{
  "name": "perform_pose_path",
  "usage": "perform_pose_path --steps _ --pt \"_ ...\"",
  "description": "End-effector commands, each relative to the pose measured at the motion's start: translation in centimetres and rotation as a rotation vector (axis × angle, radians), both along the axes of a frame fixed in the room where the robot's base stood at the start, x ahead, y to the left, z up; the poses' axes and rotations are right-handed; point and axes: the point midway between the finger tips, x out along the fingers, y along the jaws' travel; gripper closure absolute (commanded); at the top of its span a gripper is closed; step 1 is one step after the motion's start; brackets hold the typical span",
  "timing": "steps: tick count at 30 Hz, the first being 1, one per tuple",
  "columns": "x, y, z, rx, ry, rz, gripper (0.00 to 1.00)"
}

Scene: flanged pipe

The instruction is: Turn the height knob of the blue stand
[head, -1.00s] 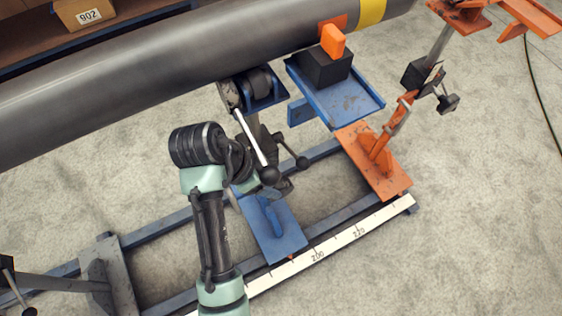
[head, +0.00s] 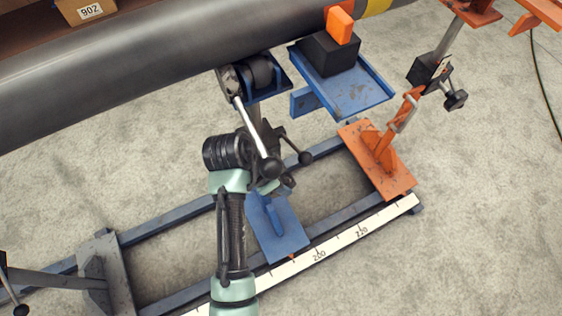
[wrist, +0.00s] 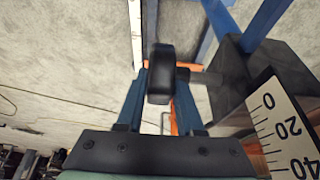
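The blue stand has a blue base plate (head: 278,228) on the rail frame and rollers (head: 262,72) under the pipe. A bar ending in a black ball (head: 270,168) slants down in front of its column; another black knob (head: 304,158) sticks out to the right. In the wrist view a black knob (wrist: 160,78) on a short shaft stands at the fingertips of my gripper (wrist: 161,85). The two fingers are apart, one on each side of it; I cannot tell whether they touch it. In the head view my arm mostly hides my gripper.
The large grey pipe (head: 130,85) runs overhead. A blue tray (head: 350,97) with a black block is right of the stand, beside an orange stand (head: 378,160). A white scale (head: 340,243) edges the rail. A numbered scale plate (wrist: 285,130) is close at right in the wrist view.

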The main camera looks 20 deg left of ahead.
Motion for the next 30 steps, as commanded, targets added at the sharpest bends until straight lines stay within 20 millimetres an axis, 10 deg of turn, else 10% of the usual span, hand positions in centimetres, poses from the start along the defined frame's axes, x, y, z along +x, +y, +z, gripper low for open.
perform_pose_path --steps 6,30 --pt "0.00 0.00 0.02 0.000 0.000 0.000 1.00" --pt "-0.41 0.36 -0.32 -0.204 -0.260 0.005 1.00"
